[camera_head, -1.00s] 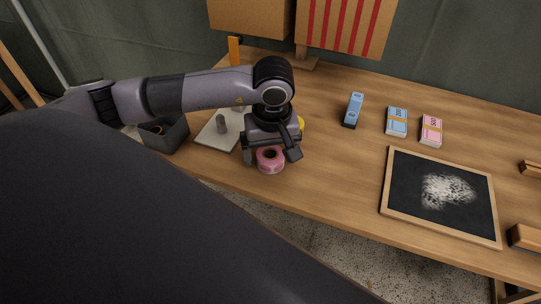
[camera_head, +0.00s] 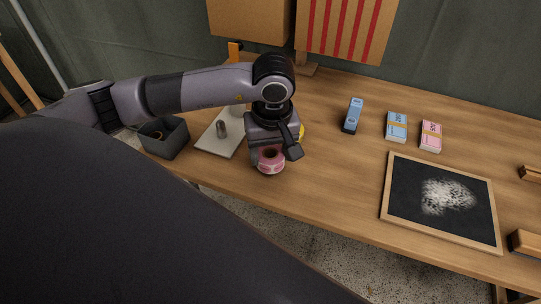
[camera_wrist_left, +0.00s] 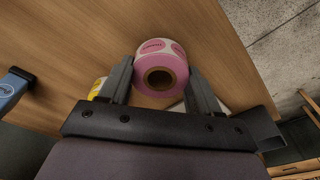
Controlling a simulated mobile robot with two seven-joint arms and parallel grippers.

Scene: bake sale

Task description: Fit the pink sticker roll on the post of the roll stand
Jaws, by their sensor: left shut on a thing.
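The pink sticker roll (camera_head: 271,165) is near the front edge of the table, with its dark core hole facing up. My left gripper (camera_head: 272,155) is shut on it, a finger on each side. The left wrist view shows the roll (camera_wrist_left: 160,62) between the two fingers. The roll stand is a pale flat base (camera_head: 212,147) with a short grey post (camera_head: 222,128), left of the gripper. The post is upright and bare. My arm hides the far part of the base. I cannot tell whether the roll touches the table. My right gripper is not in view.
A dark grey box (camera_head: 165,139) stands left of the stand. A yellow thing (camera_head: 301,131) is partly hidden behind the gripper. A blue box-like thing (camera_head: 353,115), blue and pink stacks (camera_head: 431,136) and a framed chalkboard (camera_head: 440,200) lie to the right. The wood between is clear.

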